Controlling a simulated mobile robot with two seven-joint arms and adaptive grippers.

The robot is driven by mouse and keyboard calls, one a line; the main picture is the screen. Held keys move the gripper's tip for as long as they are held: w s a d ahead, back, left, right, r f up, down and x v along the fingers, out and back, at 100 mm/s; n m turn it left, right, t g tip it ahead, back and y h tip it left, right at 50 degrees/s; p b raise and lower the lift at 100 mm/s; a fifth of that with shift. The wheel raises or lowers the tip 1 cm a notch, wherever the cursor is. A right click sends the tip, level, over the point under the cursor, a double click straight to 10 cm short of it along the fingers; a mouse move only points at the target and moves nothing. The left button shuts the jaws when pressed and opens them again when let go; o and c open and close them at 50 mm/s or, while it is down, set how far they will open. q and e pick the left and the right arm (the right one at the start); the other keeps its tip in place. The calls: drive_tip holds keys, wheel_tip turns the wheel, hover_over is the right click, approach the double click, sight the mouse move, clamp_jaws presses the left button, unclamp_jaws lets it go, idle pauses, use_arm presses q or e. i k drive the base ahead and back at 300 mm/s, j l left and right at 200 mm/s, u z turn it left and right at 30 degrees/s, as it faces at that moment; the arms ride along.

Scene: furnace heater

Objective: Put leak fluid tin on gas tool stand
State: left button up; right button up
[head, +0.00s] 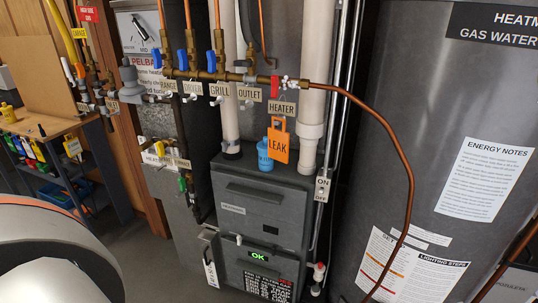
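Neither gripper is in view.
Brass gas pipes with blue valve handles (211,61) run above the furnace (262,203). A copper pipe (408,180) curves down before the grey water heater (430,110) at right. A large pale rounded shape, probably part of my arm, fills the lower left.

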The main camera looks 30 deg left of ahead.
sight(28, 126)
drive_tip(key=i+j+u, duration=0.15)
drive_tip(key=j, duration=0.25)
drive_tip(key=j+u, duration=0.15)
drive_tip(key=j, duration=0.2)
drive_tip(key=i+j+u, duration=0.15)
drive_tip(key=j, duration=0.2)
drive_tip(key=i+j+u, duration=0.15)
drive_tip(key=j, duration=0.2)
drive_tip(key=i+j+u, duration=0.15)
drive_tip(key=i+j, duration=0.05)
drive_tip(key=j, duration=0.1)
